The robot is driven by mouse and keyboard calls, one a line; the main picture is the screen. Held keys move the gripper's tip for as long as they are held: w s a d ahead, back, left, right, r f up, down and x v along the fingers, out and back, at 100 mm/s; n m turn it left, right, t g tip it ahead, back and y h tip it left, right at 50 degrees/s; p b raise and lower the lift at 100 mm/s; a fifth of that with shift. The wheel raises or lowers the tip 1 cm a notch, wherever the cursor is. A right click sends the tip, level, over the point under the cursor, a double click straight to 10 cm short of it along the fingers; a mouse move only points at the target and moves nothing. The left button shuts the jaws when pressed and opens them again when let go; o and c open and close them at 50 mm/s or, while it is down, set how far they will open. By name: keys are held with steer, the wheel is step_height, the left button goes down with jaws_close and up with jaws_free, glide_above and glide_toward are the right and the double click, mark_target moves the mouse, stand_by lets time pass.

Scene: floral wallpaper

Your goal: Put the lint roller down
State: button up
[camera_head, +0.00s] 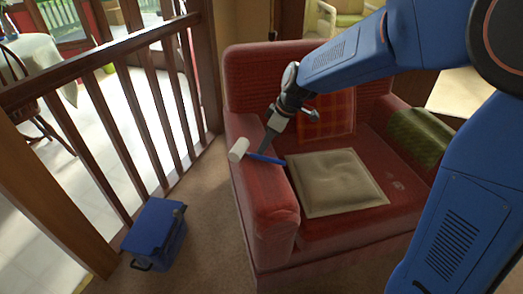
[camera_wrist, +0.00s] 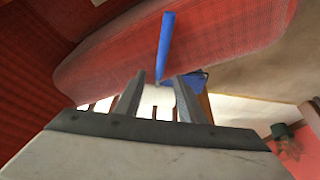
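The lint roller has a white roll (camera_head: 238,150) and a blue handle (camera_head: 268,159). It is at the top of the red armchair's left armrest (camera_head: 262,190), with the roll towards the armrest's outer edge. My gripper (camera_head: 266,150) points down at the handle near the roll. In the wrist view, the handle (camera_wrist: 166,45) runs away from between my gripper's two fingers (camera_wrist: 160,78). The fingers stand apart, with visible gaps beside the handle. The white roll is partly hidden between the fingers. Whether the roller fully rests on the armrest is hard to tell.
A beige cushion (camera_head: 335,182) lies on the armchair seat. A plaid cushion (camera_head: 327,116) leans on the backrest, and a green cloth (camera_head: 419,137) covers the right armrest. A blue box (camera_head: 155,234) stands on the floor by the wooden railing (camera_head: 130,115).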

steer(key=w+v, duration=0.1)
steer(key=v, duration=0.6)
steer(key=s+d+r+m+t+h, duration=0.1)
steer(key=s+d+r+m, duration=0.15)
steer(key=s+d, duration=0.45)
steer(key=s+d+r+m+t+h, duration=0.1)
steer(key=s+d+r+m, duration=0.1)
steer(key=s+d+m, duration=0.35)
steer(key=s+d+f+m+h, duration=0.1)
steer(key=s+d+m, duration=0.2)
steer(key=s+d, duration=0.3)
steer(key=s+d+f+m+t+h, duration=0.1)
steer(key=s+d+f+m, duration=0.1)
steer(key=s+d, duration=0.4)
steer(key=s+m, duration=0.1)
steer(key=s, duration=0.4)
steer(key=shift+d+f, duration=0.25)
steer(key=shift+d, duration=0.15)
steer(key=shift+o, duration=0.5)
